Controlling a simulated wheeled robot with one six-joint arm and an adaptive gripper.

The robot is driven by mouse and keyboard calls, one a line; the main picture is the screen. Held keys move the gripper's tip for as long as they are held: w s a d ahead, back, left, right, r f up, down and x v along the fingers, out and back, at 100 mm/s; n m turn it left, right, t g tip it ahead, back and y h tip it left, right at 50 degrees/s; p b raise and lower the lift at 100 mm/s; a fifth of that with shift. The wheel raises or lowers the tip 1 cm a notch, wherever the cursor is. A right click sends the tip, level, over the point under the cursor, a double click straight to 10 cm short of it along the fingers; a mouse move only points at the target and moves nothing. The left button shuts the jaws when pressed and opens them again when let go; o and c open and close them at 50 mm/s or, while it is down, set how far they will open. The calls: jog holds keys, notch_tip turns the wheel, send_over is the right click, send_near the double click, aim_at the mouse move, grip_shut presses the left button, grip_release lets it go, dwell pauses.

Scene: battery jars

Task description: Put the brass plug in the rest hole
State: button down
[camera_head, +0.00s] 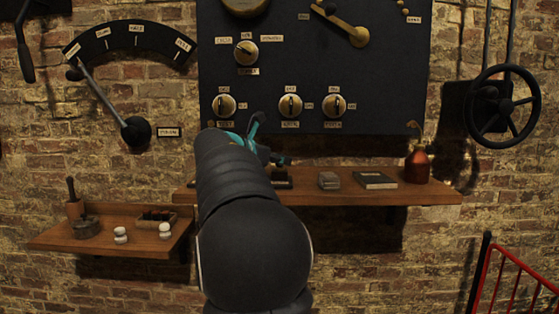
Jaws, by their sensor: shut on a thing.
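My gripper (268,152), with teal and black parts, is in front of the lower edge of the dark panel, above the long wooden shelf. My own arm covers much of it. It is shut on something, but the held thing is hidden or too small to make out. I cannot pick out the brass plug for certain. A small dark block (282,182) sits on the shelf just below the gripper. I cannot make out the rest hole.
The long shelf (420,193) bears a small grey box (329,180), a dark book (375,180) and a copper bottle (417,165). The dark panel (350,75) has brass knobs. A lower shelf (60,239) holds small items. A red rack (515,280) stands at right.

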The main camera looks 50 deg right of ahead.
jog(key=c, duration=0.9)
grip_release()
jog(key=v, duration=1.2)
jog(key=shift+s, duration=0.1)
